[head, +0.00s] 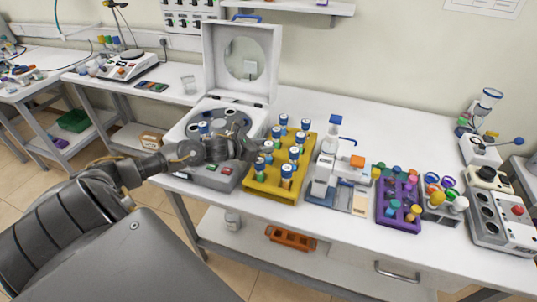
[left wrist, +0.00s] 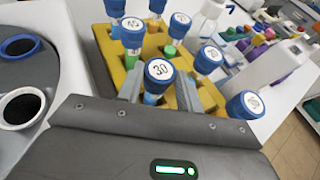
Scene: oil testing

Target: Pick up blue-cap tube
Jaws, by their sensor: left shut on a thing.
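A yellow rack (head: 262,187) on the bench holds several upright tubes with blue caps, such as a front tube (head: 287,171). My left gripper (head: 256,149) reaches over the left side of the rack. In the left wrist view the gripper (left wrist: 158,92) is shut on a blue-cap tube (left wrist: 160,70) whose white top reads about "30". The tube's lower part is hidden by the gripper, and I cannot tell whether it is clear of its hole. Other blue-cap tubes (left wrist: 132,30) stand close around it. My right gripper is not in view.
An open centrifuge (head: 222,175) with its lid raised stands left of the rack; its dark wells (left wrist: 20,108) are close by. A white device (head: 325,172), a purple rack (head: 400,208) and a grey instrument (head: 500,225) stand to the right. The back of the bench is clear.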

